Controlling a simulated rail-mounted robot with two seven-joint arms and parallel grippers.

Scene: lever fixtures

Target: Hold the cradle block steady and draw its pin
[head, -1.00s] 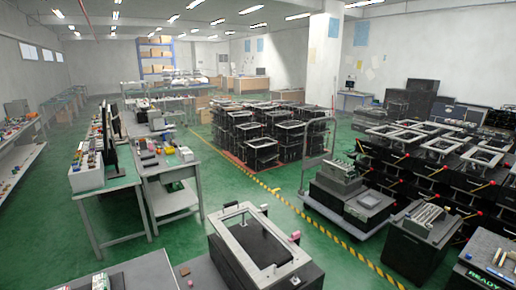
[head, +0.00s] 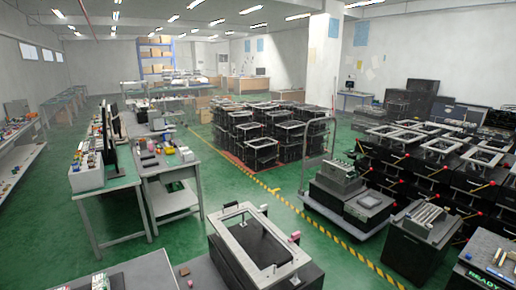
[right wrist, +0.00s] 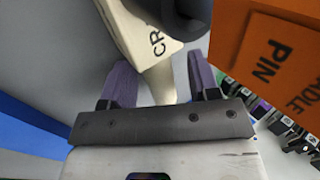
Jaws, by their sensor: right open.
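In the right wrist view, a cream block (right wrist: 130,30) at the top carries dark letters starting "CR"; the rest is cut off or hidden. A cream tapering part (right wrist: 158,82) extends below it, between the purple fingers of my right gripper (right wrist: 160,78). The gripper is open, with a gap on both sides of that part. A dark rounded piece (right wrist: 185,14) sits at the block's upper right. I cannot tell which part is the pin. An orange panel (right wrist: 275,55) at right reads "PIN" and "ADLE". My left gripper is in neither view.
In the right wrist view, several small items (right wrist: 285,125) lie beyond the gripper at lower right, and a blue strip (right wrist: 30,125) is at left. The head view shows a workshop with benches (head: 165,180), stacked black crates (head: 262,140) and green floor (head: 205,235).

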